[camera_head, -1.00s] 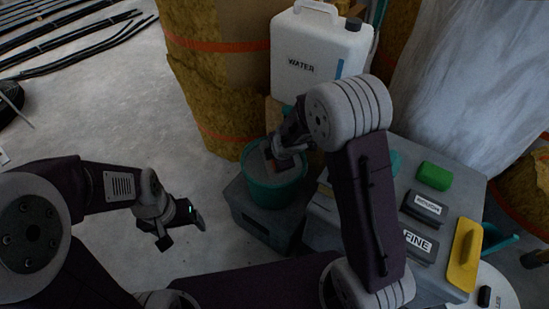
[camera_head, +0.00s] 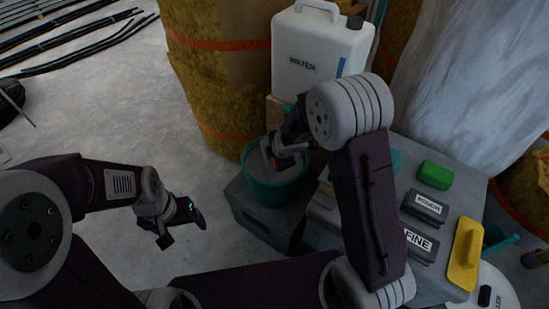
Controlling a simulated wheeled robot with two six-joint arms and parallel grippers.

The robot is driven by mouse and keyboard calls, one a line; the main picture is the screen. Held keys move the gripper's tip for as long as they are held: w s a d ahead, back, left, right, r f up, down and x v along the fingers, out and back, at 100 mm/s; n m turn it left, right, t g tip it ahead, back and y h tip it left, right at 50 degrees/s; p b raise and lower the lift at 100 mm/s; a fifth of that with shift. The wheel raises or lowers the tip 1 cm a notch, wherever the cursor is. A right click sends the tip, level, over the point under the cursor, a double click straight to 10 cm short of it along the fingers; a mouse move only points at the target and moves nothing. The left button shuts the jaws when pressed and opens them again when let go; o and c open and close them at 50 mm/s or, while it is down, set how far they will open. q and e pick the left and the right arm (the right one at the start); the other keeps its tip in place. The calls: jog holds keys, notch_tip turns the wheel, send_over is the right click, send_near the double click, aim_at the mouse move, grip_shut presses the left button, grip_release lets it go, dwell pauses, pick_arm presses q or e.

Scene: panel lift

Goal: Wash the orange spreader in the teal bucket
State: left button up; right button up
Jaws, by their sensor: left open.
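The teal bucket (camera_head: 277,190) stands on a grey box left of the bench. My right gripper (camera_head: 273,157) is over the bucket's mouth, its fingers dark and small in view. I cannot tell whether the spreader touches the water. My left gripper (camera_head: 184,232) is open and empty, in the air over the floor to the left of the bucket.
A white WATER canister (camera_head: 318,55) stands behind the bucket. On the grey bench top to the right are a green block (camera_head: 435,175), a dark labelled block (camera_head: 425,207), a FINE block (camera_head: 418,243) and a yellow float (camera_head: 465,255).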

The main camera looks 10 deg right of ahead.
jog(key=shift+r+p, duration=0.5)
jog(key=shift+r, duration=0.1)
jog(key=shift+f+b, duration=0.7)
jog(key=shift+r, duration=0.1)
notch_tip(320, 180, up, 9)
jog(key=p, duration=0.9)
jog(key=shift+r, duration=0.15)
